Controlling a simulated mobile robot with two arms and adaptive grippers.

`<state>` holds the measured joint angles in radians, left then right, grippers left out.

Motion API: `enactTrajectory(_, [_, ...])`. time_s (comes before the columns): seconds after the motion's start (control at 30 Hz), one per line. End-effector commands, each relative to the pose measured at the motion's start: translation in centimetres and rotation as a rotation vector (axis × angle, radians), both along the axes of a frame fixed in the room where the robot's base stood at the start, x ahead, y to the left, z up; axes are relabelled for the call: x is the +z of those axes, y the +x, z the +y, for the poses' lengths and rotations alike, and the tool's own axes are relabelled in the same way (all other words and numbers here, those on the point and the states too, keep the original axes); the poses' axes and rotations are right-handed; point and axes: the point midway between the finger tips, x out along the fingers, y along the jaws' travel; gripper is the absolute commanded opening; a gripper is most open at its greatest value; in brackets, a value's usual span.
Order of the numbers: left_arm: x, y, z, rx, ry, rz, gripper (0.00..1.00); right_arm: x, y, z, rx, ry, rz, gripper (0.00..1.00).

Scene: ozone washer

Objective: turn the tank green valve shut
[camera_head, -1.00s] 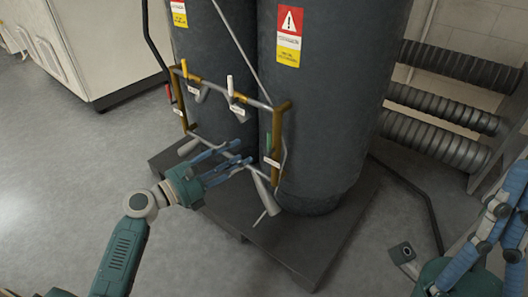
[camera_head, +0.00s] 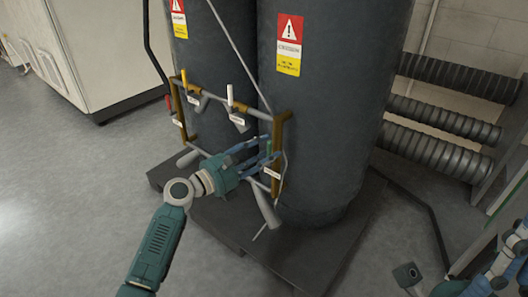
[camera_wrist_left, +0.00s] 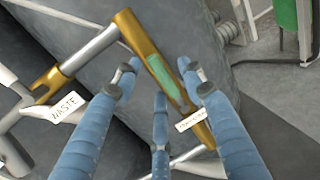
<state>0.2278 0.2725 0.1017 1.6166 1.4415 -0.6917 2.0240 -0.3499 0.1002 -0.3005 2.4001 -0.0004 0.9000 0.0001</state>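The green valve handle (camera_head: 269,146) is on the brass right-hand upright of the pipe frame, in front of the dark tanks. In the left wrist view the green handle (camera_wrist_left: 188,82) lies along the brass pipe (camera_wrist_left: 146,50), with a small white tag (camera_wrist_left: 192,120) below it. My left gripper (camera_head: 262,152) is at this handle. In the left wrist view its fingers (camera_wrist_left: 162,84) are spread, with the handle between the outer two, closer to the right finger. I see no clear contact. My right gripper (camera_head: 506,262) is partly cut off at the lower right.
Red (camera_head: 168,101), yellow (camera_head: 184,78) and white (camera_head: 230,95) handles sit on the same frame. The dark tank (camera_head: 325,120) stands on a low black plinth (camera_head: 325,245). Ribbed hoses (camera_head: 440,118) are at the right. Grey floor is open at the left.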

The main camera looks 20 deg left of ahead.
Motion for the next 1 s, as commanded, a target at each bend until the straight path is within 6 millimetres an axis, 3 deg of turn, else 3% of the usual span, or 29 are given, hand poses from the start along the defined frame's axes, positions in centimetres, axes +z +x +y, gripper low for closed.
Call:
enactTrajectory(0.03, [0.0, 0.0, 0.0, 0.000, 0.000, 0.000, 0.33, 0.0, 0.0, 0.0, 0.000, 0.000, 0.000, 0.00])
enactTrajectory(0.2, [0.0, 0.0, 0.0, 0.000, 0.000, 0.000, 0.00, 0.0, 0.0, 0.0, 0.000, 0.000, 0.001, 0.00])
enactTrajectory(0.57, [0.1, -0.1, 0.0, 0.000, 0.014, -0.005, 0.00, 0.3, 0.0, 0.0, 0.000, 0.000, 0.001, 0.00])
enactTrajectory(0.97, [0.3, -0.4, -1.0, -0.001, 0.166, -0.057, 0.00, 2.7, 0.0, 0.0, 0.000, 0.000, -0.001, 0.00])
enactTrajectory(1.0, [0.3, -0.5, -1.1, -0.002, 0.190, -0.066, 0.00, 2.8, 1.0, 0.2, -0.004, -0.013, 0.039, 0.00])
